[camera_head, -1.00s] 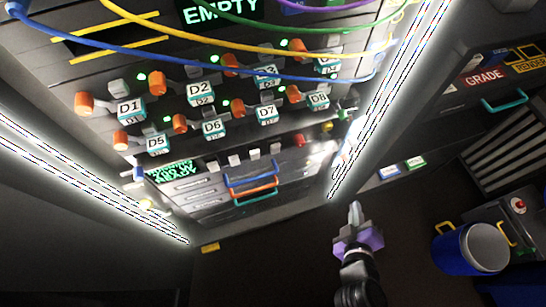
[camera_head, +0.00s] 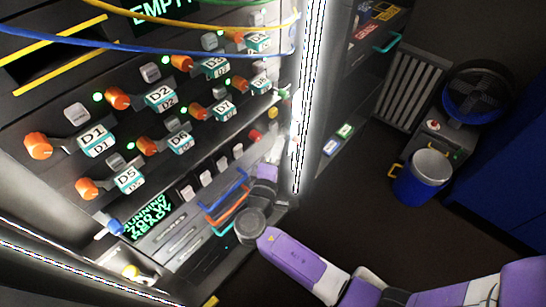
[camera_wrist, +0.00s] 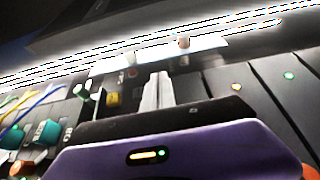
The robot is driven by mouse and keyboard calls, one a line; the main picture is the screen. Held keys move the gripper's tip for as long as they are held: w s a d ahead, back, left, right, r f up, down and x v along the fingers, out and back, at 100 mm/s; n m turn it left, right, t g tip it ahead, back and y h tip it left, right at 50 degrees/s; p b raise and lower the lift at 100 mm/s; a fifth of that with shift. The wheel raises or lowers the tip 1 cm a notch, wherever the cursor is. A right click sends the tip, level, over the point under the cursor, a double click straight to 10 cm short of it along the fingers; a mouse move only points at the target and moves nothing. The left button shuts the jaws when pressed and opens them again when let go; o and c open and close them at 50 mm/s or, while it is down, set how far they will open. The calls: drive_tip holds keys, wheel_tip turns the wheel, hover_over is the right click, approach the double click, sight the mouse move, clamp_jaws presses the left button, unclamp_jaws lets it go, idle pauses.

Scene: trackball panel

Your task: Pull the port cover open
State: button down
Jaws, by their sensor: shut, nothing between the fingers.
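My gripper (camera_head: 275,148) is in front of the lower right part of the rack panel (camera_head: 60,185), beside the bright vertical light strip. Its grey fingers are together and hold nothing. In the wrist view the shut fingers (camera_wrist: 158,90) point at the panel, close to a yellow button (camera_wrist: 112,98) and a red button (camera_wrist: 133,73). A pale plate (camera_wrist: 205,44) with small knobs lies beyond the fingertips. I cannot tell for sure which part is the port cover. My arm and gripper hide part of the panel's lower right.
Orange-knobbed levers labelled D1 (camera_head: 95,142) to D8 fill the panel. Yellow and blue cables hang across the top. A blue bucket (camera_head: 420,180) stands on the floor at the right.

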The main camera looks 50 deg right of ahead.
drive_tip(key=x, duration=0.4)
drive_tip(key=shift+d, duration=0.3)
drive_tip(key=shift+s, duration=0.1)
